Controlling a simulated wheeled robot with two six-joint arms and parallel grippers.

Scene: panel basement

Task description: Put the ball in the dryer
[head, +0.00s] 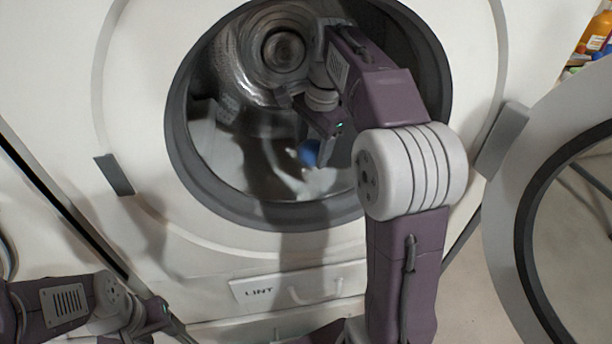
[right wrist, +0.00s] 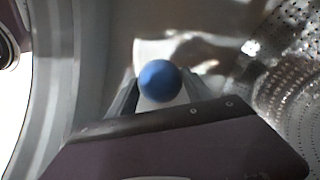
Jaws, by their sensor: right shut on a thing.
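The dryer (head: 135,75) is a white machine with a round opening ringed in dark grey, and its door (head: 505,225) stands open at the right. My right arm reaches into the opening. My right gripper (head: 318,158) is inside the drum (head: 228,75), shut on the blue ball (head: 309,152). In the right wrist view the ball (right wrist: 160,80) sits between the two fingertips, with pale drum surface behind it. My left gripper (head: 180,335) is low at the left, outside the dryer; its fingertips are at the picture's bottom edge and their gap is unclear.
A panel marked LINT (head: 262,291) is below the opening. The grey rim (head: 290,215) surrounds my right arm. An orange bottle (head: 594,30) and other small items stand at the top right. In the right wrist view the perforated drum wall (right wrist: 295,75) is close on the right.

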